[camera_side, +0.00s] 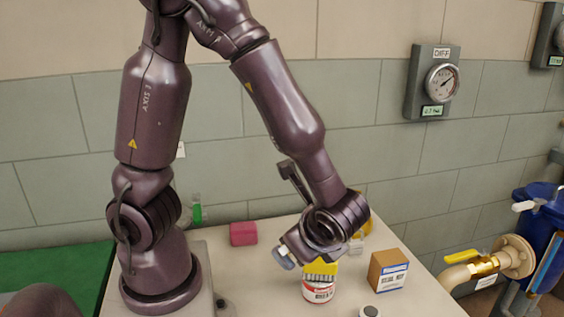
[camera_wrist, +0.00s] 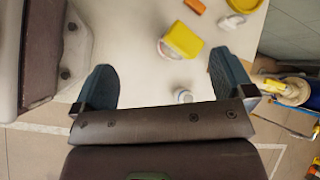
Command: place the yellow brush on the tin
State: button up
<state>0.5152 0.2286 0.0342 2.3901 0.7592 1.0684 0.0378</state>
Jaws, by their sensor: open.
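The yellow brush (camera_side: 321,269) sits on top of the tin (camera_side: 319,292), a small white can with red marking. In the wrist view the yellow brush (camera_wrist: 184,39) covers most of the tin (camera_wrist: 164,50), whose edge shows at its left. My gripper (camera_side: 284,257) is just above and to the left of the brush in the side view. In the wrist view my gripper (camera_wrist: 161,65) is open, with its two blue fingers wide apart and nothing held. The brush lies beyond the fingers, apart from them as far as I can see.
A cardboard box (camera_side: 388,271) stands right of the tin. A pink block (camera_side: 243,233) and a green bottle (camera_side: 196,211) are at the back left. A small round white-topped item (camera_side: 370,312) is near the front. Yellow and pale items are partly hidden behind my wrist.

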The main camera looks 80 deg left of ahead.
jog(key=s+r+n+t+h, duration=0.2)
jog(key=r+n+h, duration=0.2)
jog(key=r+n, duration=0.2)
jog(key=s+r+n+t+h, duration=0.2)
jog(key=r+n+t+h, duration=0.1)
jog(key=r+n, duration=0.3)
notch_tip(320, 180, up, 3)
jog(key=shift+s+a+f+h, duration=0.2)
jog(key=shift+a+h, duration=0.2)
jog(key=shift+h, duration=0.4)
